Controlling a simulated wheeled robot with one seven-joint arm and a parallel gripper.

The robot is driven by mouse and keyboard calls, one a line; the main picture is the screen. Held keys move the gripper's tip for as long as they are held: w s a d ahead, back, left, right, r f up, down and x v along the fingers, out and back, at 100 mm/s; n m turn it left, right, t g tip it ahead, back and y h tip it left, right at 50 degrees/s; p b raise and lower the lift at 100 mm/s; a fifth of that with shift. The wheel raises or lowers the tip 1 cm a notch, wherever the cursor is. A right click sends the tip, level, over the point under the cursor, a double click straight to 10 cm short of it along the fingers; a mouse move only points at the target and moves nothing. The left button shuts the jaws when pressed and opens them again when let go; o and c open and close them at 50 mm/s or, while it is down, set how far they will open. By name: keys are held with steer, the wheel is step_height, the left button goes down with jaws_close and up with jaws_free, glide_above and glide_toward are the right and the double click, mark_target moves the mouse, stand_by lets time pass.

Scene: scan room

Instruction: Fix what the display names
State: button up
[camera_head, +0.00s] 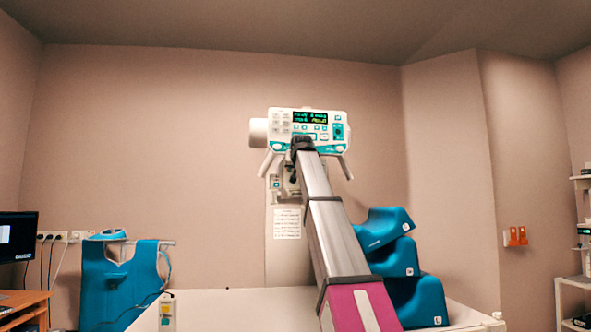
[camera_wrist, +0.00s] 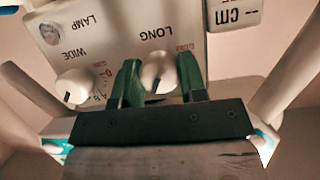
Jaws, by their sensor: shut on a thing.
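The x-ray head (camera_head: 312,126) stands upright at the back, with a small lit display (camera_head: 310,117) on its panel. Its text is too small to read surely. In the wrist view the panel appears upside down. My gripper (camera_wrist: 160,78) has its green fingers on either side of the white knob marked LONG (camera_wrist: 157,68) and is shut on it. A black pointer line shows on the knob. The white WIDE knob (camera_wrist: 76,86) is to the left, free, beside a scale. My gripper also shows in the head view (camera_head: 302,145), at the panel's lower edge.
A lamp button (camera_wrist: 50,33) and a grey readout showing "-- cm" (camera_wrist: 234,14) lie near the knobs. Pale handles (camera_wrist: 286,92) flank the gripper. Blue foam wedges (camera_head: 392,258) stand right of my arm, a blue apron (camera_head: 118,285) left. A white table (camera_head: 230,310) lies below.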

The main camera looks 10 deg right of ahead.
steer(key=o, duration=0.9)
steer(key=v, duration=1)
steer(key=shift+s+a+r, duration=0.1)
steer(key=shift+s+r, duration=0.1)
steer(key=shift+s, duration=0.15)
steer(key=shift+s, duration=0.1)
